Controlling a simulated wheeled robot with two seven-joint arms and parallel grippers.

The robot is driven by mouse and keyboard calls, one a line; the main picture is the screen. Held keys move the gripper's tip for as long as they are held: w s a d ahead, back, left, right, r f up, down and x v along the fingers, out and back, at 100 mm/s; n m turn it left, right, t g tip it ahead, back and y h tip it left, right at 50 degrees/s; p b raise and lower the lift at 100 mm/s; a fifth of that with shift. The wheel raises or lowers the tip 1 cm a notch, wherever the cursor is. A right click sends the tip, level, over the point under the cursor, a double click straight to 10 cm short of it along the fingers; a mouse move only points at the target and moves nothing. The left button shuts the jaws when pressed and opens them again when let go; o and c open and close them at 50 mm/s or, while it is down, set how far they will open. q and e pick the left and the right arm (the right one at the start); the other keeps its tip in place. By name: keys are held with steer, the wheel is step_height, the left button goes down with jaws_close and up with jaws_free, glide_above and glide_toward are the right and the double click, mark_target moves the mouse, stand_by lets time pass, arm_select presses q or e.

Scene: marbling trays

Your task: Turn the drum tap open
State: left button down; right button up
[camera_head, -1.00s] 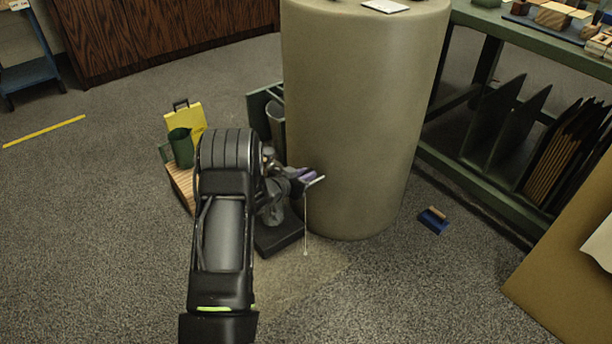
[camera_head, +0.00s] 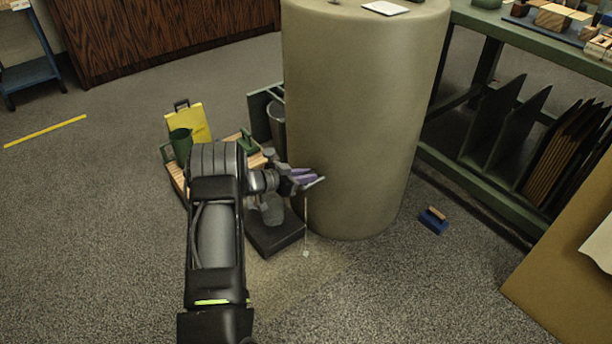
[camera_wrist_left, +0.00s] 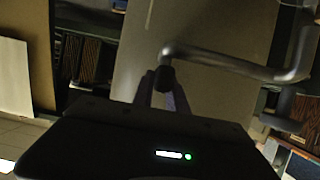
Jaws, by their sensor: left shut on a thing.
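The drum (camera_head: 360,120) is a large beige cylinder standing on the floor in the middle of the head view. My left gripper (camera_head: 303,177) is at the drum's lower left side, with its purplish fingers close together. In the left wrist view, the fingers (camera_wrist_left: 164,92) are closed on the dark end of a bent metal bar, the tap handle (camera_wrist_left: 230,62). The bar runs right from the fingers, then bends upward. The tap's body is mostly hidden behind my wrist in the head view. A thin string with a small tag hangs below the fingers. My right gripper is not in view.
A dark block (camera_head: 273,240) stands on the floor below my wrist. A crate with a green jug (camera_head: 181,142) and a yellow board (camera_head: 196,122) is behind my arm. A blue brush (camera_head: 434,220) lies right of the drum. A green rack (camera_head: 470,185) stands farther right.

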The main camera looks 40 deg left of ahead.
arm_select(q)
steer(key=c, duration=1.3)
jaws_free()
steer(key=shift+w, duration=0.1)
steer(key=shift+r, duration=0.1)
steer(key=p+v, duration=0.3)
steer(key=v, duration=0.4)
steer(key=shift+s+a, duration=0.1)
steer(key=shift+s, duration=0.3)
